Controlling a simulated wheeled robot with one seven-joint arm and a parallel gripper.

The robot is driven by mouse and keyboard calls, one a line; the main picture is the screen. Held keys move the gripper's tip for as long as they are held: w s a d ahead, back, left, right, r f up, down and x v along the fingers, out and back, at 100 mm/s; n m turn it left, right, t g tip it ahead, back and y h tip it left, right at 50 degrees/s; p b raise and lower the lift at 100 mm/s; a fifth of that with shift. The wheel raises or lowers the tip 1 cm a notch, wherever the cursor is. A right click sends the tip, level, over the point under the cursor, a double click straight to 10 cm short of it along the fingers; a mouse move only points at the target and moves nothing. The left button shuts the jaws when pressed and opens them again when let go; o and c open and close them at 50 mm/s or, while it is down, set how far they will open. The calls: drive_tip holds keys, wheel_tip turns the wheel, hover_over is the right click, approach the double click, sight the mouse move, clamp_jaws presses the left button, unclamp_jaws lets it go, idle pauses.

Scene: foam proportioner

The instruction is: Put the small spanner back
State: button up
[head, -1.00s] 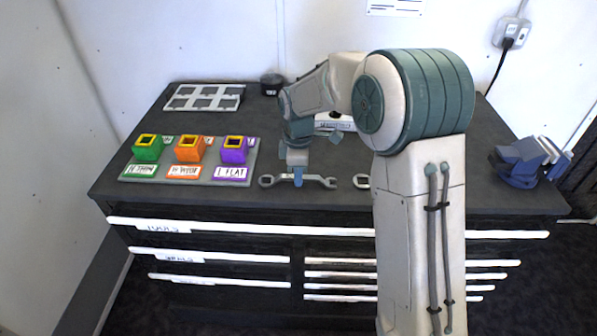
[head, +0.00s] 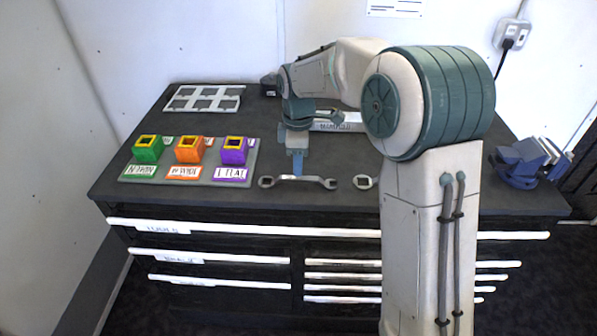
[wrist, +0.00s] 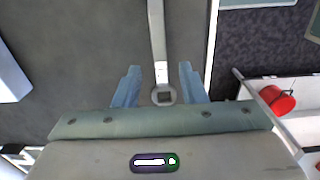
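A grey spanner (head: 310,179) lies flat near the front of the bench top. It has a ring end at the left and an open jaw at the right. A second spanner (head: 362,182) lies to its right, mostly hidden behind my arm; I cannot tell which is the small one. My gripper (head: 298,172) is over the middle of the left spanner. In the wrist view my gripper (wrist: 158,72) is open, its two blue fingers on either side of the spanner's shaft (wrist: 157,35), with gaps on both sides. The ring end (wrist: 163,96) shows between the fingers.
A grey tray (head: 255,160) with green, orange and purple blocks is at the left. A labelled manifold plate (head: 340,126) is behind my gripper, and a blue vise (head: 530,160) is at the right.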

sight(298, 178)
wheel_tip(298, 178, up, 7)
drive_tip(key=s+d+r+m+t, duration=0.2)
drive_tip(key=s+d+m, duration=0.6)
drive_tip(key=s+d, duration=0.3)
drive_tip(key=s+d+f+m, duration=0.2)
drive_tip(key=s+m, duration=0.2)
drive_tip(key=s, duration=0.3)
drive_tip(key=s+d+f+m+t, duration=0.1)
drive_tip(key=s+d+f+m, duration=0.1)
drive_tip(key=s+m, duration=0.3)
drive_tip(key=s, duration=0.2)
drive_tip(key=shift+s+d+f+m, duration=0.3)
drive_tip(key=shift+s+d, duration=0.05)
drive_tip(key=shift+d, duration=0.05)
